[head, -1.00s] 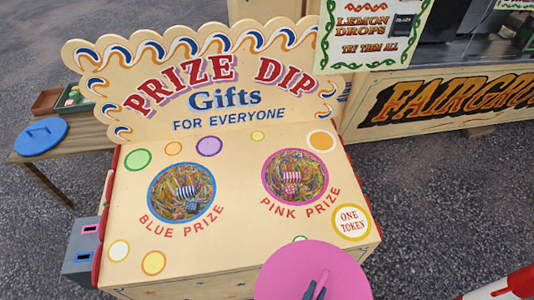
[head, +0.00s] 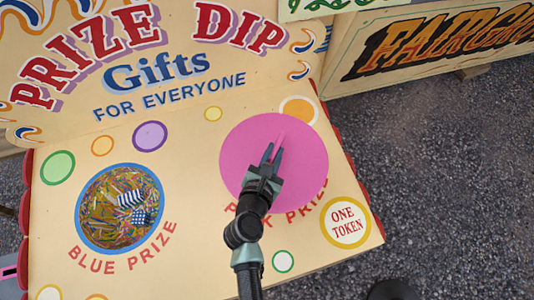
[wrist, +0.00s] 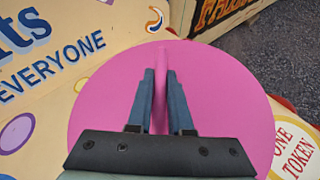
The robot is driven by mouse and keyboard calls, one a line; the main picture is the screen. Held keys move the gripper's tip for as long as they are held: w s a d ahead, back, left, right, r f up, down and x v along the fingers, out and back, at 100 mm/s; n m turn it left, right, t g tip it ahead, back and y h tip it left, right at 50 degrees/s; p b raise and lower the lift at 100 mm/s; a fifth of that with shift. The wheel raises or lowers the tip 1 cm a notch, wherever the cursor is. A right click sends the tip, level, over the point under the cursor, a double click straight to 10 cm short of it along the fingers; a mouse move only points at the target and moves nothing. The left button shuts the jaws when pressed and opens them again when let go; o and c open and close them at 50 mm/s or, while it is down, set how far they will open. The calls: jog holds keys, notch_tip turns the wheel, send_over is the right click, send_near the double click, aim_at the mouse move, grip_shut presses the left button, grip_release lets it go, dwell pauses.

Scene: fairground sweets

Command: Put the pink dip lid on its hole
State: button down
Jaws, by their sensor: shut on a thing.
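The pink lid (head: 300,180) is a flat round disc with an upright pink handle. My gripper (head: 272,155) is shut on that handle, and in the wrist view the two fingers (wrist: 160,95) stand on either side of it. The lid (wrist: 225,100) covers the place above the PINK PRIZE lettering, so the pink hole is hidden. I cannot tell whether the lid rests on the board or hangs a little above it. The blue hole (head: 120,208) is open to the left, with wrapped prizes on coloured shreds inside.
The cream prize board (head: 195,250) has painted coloured circles and a ONE TOKEN disc (head: 346,222) at the right. The upright PRIZE DIP sign (head: 165,65) stands behind it. Grey ground (head: 440,170) lies to the right, with another stall (head: 435,45) at the back.

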aim_at(275, 132)
jog(key=shift+m+h, duration=0.6)
jog(key=shift+m, duration=0.1)
jog(key=w+b, duration=0.1)
jog(key=w+a+f+b, duration=0.1)
jog(key=w+b, duration=0.1)
jog(key=shift+w+a+f, duration=0.2)
jog(key=shift+w+f, duration=0.15)
jog(key=shift+f, duration=0.05)
notch_tip(275, 132, down, 8)
jog(key=b, duration=0.8)
jog(key=shift+w, duration=0.3)
jog(key=shift+s+a+f+b, duration=0.1)
jog(key=shift+a+f+b, duration=0.05)
jog(key=shift+f+b, duration=0.5)
jog(key=c, duration=0.8)
grip_release()
jog(key=shift+o, duration=0.2)
jog(key=shift+f, duration=0.1)
jog(key=shift+s+f, duration=0.1)
jog(key=shift+s, duration=0.1)
